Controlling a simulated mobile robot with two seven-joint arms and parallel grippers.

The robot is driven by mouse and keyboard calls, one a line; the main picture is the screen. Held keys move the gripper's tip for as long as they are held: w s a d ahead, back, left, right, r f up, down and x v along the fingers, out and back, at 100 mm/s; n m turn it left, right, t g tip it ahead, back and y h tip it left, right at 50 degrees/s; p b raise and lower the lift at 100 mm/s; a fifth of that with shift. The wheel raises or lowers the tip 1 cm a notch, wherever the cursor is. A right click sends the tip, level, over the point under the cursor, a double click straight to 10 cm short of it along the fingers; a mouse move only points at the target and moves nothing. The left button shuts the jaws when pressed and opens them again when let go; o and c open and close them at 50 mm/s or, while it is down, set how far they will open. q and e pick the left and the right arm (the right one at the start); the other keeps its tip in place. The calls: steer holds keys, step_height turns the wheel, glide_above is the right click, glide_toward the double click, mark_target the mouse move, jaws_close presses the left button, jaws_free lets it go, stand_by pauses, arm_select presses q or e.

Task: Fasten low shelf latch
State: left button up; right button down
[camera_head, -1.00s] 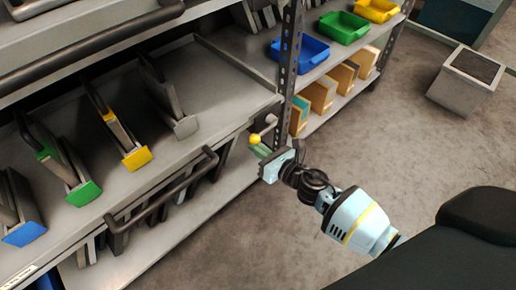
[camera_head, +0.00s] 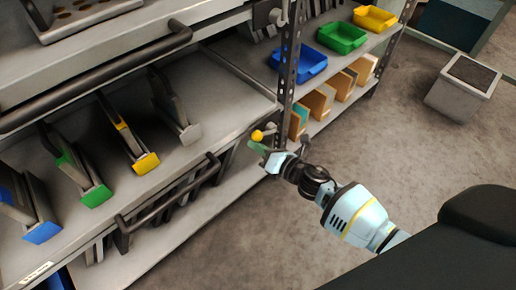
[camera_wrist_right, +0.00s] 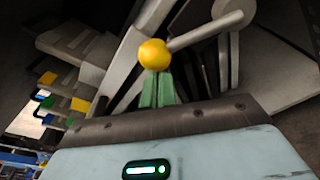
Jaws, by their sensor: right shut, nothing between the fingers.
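The low shelf latch is a grey lever with a yellow ball knob (camera_head: 257,135), at the right front corner of the pull-out shelf, beside the upright post. In the right wrist view the knob (camera_wrist_right: 154,54) is at the lever's left end, and the lever (camera_wrist_right: 205,31) slopes up to a round grey pivot at the right. My right gripper (camera_head: 257,147) is shut and empty, with its green fingertips just below the knob. The fingers also show in the wrist view (camera_wrist_right: 158,90), their tips at the knob's underside; I cannot tell whether they touch. My left gripper is not in view.
The pull-out shelf (camera_head: 225,95) holds several upright dies with coloured ends and has a dark front handle (camera_head: 170,195). A perforated post (camera_head: 290,60) stands right of the latch. Blue (camera_head: 300,60) and green bins sit beyond it.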

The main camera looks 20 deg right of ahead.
steer(key=r+m, duration=0.1)
steer(key=d+r+m+p, duration=0.1)
steer(key=shift+w+r+m+y, duration=0.2)
steer(key=shift+r+m+y, duration=0.1)
steer(key=shift+r+y, duration=0.1)
steer(key=m, duration=0.1)
steer(key=d+r+m+p, duration=0.1)
steer(key=shift+w+r+m, duration=0.2)
steer(key=shift+r+m, duration=0.05)
steer(key=shift+m, duration=0.05)
steer(key=shift+w+d+r+m+t+y+p, duration=0.2)
steer(key=shift+d+r+m, duration=0.25)
steer(key=shift+d+m, duration=0.35)
steer(key=shift+w+d+r+m+t+y+p, duration=0.1)
steer(key=shift+w+d+r+m+p, duration=0.25)
steer(key=shift+d+m, duration=0.45)
steer(key=shift+w+d+r+m+t+y+p, duration=0.1)
steer(key=shift+w+d+r+m+p, duration=0.1)
steer(key=shift+d+r+m, duration=0.6)
steer(key=shift+a+f, duration=0.15)
steer(key=shift+f, duration=0.1)
steer(key=shift+a, duration=0.15)
